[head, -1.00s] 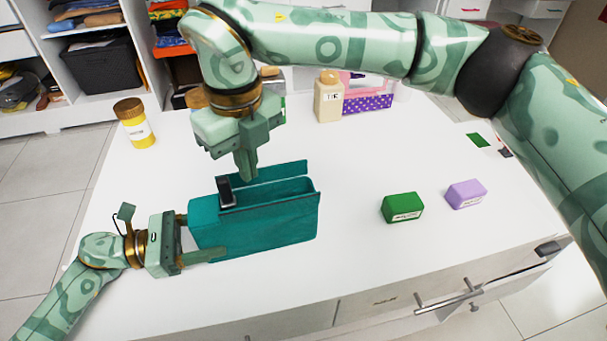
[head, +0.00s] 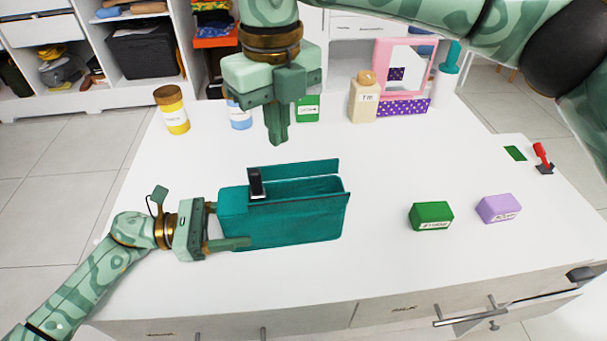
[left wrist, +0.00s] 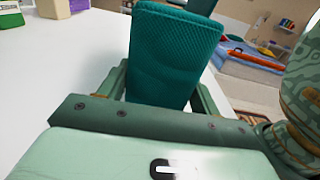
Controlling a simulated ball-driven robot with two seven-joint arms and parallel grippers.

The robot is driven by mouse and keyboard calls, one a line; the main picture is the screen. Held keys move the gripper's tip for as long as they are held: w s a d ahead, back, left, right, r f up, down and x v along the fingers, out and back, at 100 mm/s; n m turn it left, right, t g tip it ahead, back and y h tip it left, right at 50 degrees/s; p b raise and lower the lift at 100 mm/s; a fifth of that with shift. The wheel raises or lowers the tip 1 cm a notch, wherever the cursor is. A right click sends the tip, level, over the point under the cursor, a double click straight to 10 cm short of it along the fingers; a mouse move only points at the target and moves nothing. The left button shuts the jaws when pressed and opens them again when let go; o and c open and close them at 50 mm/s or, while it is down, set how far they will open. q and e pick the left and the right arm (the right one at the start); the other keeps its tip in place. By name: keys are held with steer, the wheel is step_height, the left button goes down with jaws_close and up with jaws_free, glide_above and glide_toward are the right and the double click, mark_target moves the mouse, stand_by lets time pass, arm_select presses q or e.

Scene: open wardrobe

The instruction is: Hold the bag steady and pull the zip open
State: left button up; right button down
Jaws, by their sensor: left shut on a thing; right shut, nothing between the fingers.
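The teal bag (head: 285,222) stands upright on the white table, its top open as a long slot towards the right. The dark zip pull (head: 255,182) stands up at the left end of that slot. My left gripper (head: 228,226) is shut on the bag's left end, one finger along each side. In the left wrist view the bag (left wrist: 172,55) rises between the two fingers. My right gripper (head: 278,138) is shut and empty, pointing down above and behind the bag, apart from the zip pull.
A green box (head: 431,216) and a lilac box (head: 498,208) lie to the right. A yellow jar (head: 172,112), a beige bottle (head: 363,100) and a pink-framed mirror (head: 405,68) stand at the back. The table's front is clear.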

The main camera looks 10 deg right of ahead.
mark_target(256, 184)
stand_by(0.4)
arm_select(q)
steer(key=o, duration=1.2)
steer(key=shift+s+a+r+b, duration=0.15)
steer(key=shift+a+b, duration=0.45)
steer(key=shift+a, duration=1.15)
steer(key=shift+a+r+b, duration=0.1)
steer(key=shift+a+b, duration=0.5)
steer(key=shift+a, duration=1.1)
steer(key=shift+a+r, duration=0.15)
steer(key=shift+a, duration=0.4)
arm_select(e)
steer(key=f, duration=0.2)
steer(key=w+f, duration=0.1)
steer(key=f, duration=0.1)
steer(key=shift+f, duration=0.1)
arm_select(q)
steer(key=shift+r, duration=0.15)
